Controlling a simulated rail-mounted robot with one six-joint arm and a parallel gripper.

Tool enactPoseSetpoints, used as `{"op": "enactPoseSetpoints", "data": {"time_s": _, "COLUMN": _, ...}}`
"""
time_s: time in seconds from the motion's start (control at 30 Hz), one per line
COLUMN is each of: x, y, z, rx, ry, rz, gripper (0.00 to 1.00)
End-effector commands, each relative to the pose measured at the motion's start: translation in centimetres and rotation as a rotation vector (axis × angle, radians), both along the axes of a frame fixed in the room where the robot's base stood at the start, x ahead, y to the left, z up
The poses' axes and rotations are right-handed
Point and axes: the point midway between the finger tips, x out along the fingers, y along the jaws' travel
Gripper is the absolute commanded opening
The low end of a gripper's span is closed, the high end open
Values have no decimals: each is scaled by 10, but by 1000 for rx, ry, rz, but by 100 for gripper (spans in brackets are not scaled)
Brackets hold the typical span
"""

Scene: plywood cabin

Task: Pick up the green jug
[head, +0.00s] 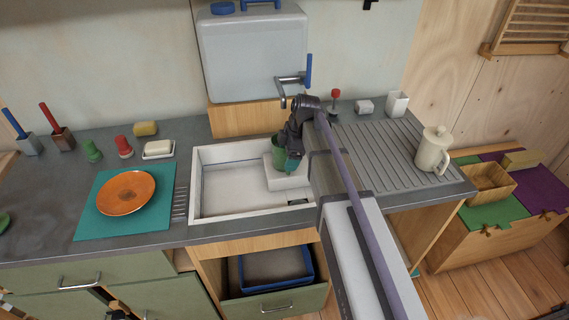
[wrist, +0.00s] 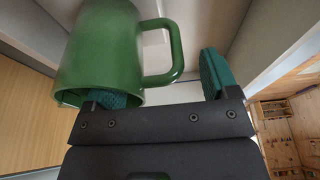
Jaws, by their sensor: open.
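The green jug (head: 277,148) stands in the white sink (head: 236,210), on a pale raised block (head: 285,180) at its back right. My gripper (head: 293,163) is over the sink, pointing down at the jug and partly covering it. In the wrist view the jug (wrist: 100,45) fills the upper left, with its handle (wrist: 177,55) towards the right. My gripper (wrist: 158,82) is open there. One teal finger shows at the jug's mouth and seems to reach inside it. The other is outside, beyond the handle and apart from it. The handle lies between the fingers.
A white water tank (head: 252,60) with a tap (head: 292,79) stands behind the sink. A cream lidded pot (head: 433,150) is on the drainboard (head: 385,155) at right. An orange plate (head: 126,193) lies on a teal mat (head: 92,225) at left. The drawer (head: 275,300) below is open.

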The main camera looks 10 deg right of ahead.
Motion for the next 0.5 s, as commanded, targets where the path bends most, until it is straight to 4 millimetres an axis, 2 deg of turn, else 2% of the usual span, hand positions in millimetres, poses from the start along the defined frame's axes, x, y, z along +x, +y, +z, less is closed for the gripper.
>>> {"op": "enactPoseSetpoints", "data": {"time_s": 0.1, "x": 0, "y": 0, "z": 2, "rx": 0, "ry": 0, "rz": 0, "gripper": 78}}
{"op": "enactPoseSetpoints", "data": {"time_s": 0.5, "x": 0, "y": 0, "z": 2, "rx": 0, "ry": 0, "rz": -1, "gripper": 40}}
